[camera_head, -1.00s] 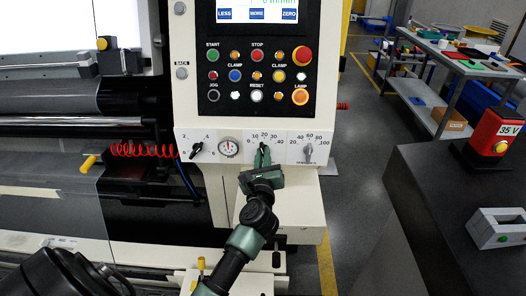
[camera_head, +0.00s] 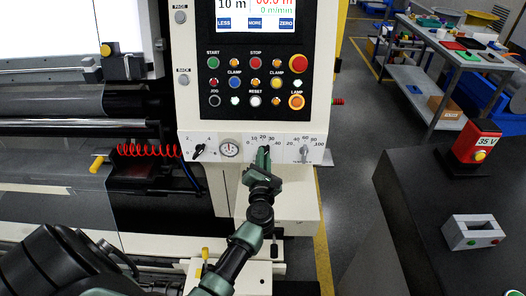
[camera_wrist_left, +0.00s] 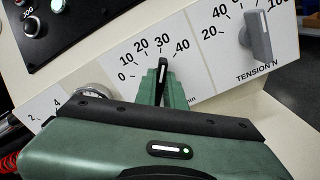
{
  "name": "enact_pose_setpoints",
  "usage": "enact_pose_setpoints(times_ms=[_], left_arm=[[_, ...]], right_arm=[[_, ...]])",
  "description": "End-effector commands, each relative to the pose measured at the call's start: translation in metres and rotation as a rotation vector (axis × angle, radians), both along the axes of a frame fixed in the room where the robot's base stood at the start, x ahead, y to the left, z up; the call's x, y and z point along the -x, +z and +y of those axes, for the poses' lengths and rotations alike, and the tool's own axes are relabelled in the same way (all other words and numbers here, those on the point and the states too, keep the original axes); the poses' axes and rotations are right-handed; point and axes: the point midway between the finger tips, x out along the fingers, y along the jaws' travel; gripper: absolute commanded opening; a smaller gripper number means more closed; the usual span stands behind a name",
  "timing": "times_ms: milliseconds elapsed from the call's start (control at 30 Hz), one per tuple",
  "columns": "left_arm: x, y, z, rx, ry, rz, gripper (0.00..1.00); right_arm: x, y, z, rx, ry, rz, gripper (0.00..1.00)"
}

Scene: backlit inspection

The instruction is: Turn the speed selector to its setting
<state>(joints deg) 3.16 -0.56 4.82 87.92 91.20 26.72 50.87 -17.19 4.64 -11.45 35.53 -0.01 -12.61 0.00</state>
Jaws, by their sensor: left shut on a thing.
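The speed selector (camera_wrist_left: 162,72) is a small black knob with a white line, in the middle of the white scale strip marked 0 to 40. In the left wrist view its line points close to the 30 mark. My left gripper (camera_head: 263,157) has its green fingers closed around the knob; they also show in the left wrist view (camera_wrist_left: 165,97). The fingers hide the knob's lower part and most of it in the head view. My right gripper is not in view.
A black selector (camera_head: 199,151) and a round gauge (camera_head: 229,149) are to the left on the strip. The grey tension knob (camera_head: 304,151) is close on the right. The button panel (camera_head: 255,80) is above. A dark bench (camera_head: 430,200) stands at right.

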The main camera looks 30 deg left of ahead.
Motion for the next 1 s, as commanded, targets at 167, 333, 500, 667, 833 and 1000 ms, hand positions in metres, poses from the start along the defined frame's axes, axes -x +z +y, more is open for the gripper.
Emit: enact_pose_setpoints(times_ms=[167,333,500,667,833,1000], left_arm=[[0.000,0.000,-0.001,-0.125,-0.001,0.081,0.00],[0.000,-0.001,-0.002,-0.226,-0.001,0.142,0.00],[-0.001,-0.002,-0.002,-0.296,-0.001,0.185,0.00],[-0.001,-0.003,-0.002,-0.336,-0.001,0.210,0.00],[-0.001,-0.003,-0.002,-0.354,-0.001,0.221,0.00],[-0.001,-0.004,-0.002,-0.358,-0.002,0.223,0.00]], right_arm=[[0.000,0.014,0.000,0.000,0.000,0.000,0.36],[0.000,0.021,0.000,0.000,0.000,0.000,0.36],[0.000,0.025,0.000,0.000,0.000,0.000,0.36],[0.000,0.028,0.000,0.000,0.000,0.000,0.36],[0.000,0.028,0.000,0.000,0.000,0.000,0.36],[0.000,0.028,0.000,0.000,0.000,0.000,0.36]])
